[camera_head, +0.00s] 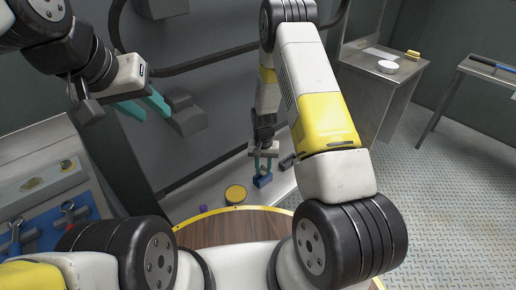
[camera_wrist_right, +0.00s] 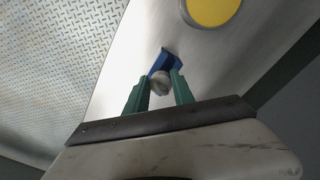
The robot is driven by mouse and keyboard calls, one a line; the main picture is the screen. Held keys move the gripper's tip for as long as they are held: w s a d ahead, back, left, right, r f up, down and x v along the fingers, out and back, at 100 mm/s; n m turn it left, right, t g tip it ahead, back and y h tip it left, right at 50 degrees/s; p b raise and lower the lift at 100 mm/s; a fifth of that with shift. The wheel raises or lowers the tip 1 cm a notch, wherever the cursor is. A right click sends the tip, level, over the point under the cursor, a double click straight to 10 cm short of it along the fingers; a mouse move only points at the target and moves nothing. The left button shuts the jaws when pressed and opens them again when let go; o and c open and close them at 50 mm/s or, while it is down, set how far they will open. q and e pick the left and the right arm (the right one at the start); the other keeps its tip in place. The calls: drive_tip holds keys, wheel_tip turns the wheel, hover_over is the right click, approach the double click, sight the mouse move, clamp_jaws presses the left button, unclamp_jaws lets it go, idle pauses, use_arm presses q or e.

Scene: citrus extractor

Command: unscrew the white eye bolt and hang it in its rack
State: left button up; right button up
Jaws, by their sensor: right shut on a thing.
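My right gripper (camera_head: 263,165) reaches down to the pale metal ledge, its teal fingers closed on a small greyish-white round piece. In the right wrist view, this piece, which looks like the white eye bolt (camera_wrist_right: 160,83), sits between the fingertips (camera_wrist_right: 158,90). A blue block (camera_head: 262,181) is at the fingertips; in the wrist view the blue block (camera_wrist_right: 159,62) lies just beyond the bolt. I cannot tell whether the bolt is still threaded into anything. My left gripper (camera_head: 140,107) is raised at the upper left, teal fingers apart and empty. I cannot identify the rack for certain.
A yellow disc (camera_head: 235,194), a small purple piece (camera_head: 202,208) and a dark piece (camera_head: 287,160) are on the ledge near the right gripper. A round wooden top (camera_head: 230,228) is in front. A blue panel (camera_head: 45,235) with tools is at lower left.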

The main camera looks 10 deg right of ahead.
sight(263, 170)
drive_tip(key=shift+f, duration=0.8)
drive_tip(key=o, duration=1)
drive_tip(key=shift+o, duration=0.2)
wheel_tip(263, 170, up, 8)
drive_tip(key=shift+f, duration=0.1)
